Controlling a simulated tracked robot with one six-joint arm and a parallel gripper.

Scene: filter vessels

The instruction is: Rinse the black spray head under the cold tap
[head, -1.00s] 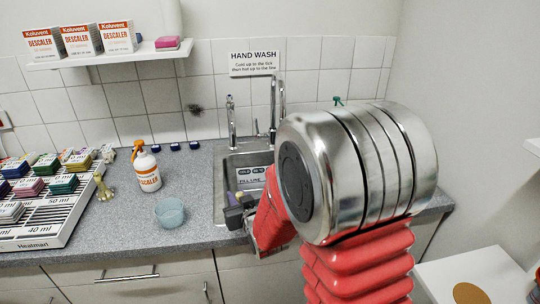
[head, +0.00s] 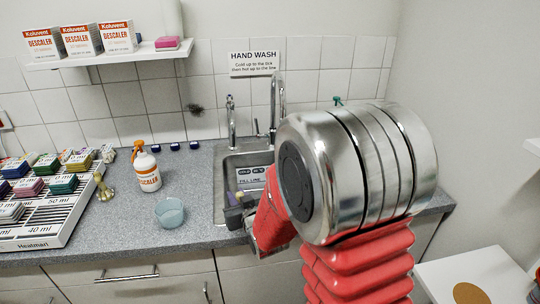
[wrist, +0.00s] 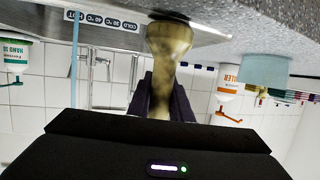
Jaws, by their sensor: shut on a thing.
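My gripper (head: 238,210) is at the front left edge of the sink (head: 232,165), partly hidden by my arm. In the wrist view, which is upside down, its dark fingers (wrist: 168,100) are shut on a stubby, olive-brass fitting (wrist: 168,45) with a flared end. It looks brass rather than black, and I cannot make it out in the head view. Chrome taps stand at the back of the sink: a shorter left one (head: 231,118) and a taller right one (head: 277,100). A pale blue vertical strip (wrist: 75,60) in the wrist view may be running water.
A clear blue cup (head: 170,212) and a white descaler bottle (head: 147,170) stand left of the sink. A brass fitting (head: 104,188) stands beside the rack (head: 50,222) of coloured blocks. The sink panel (head: 252,177) carries temperature labels and a fill line.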

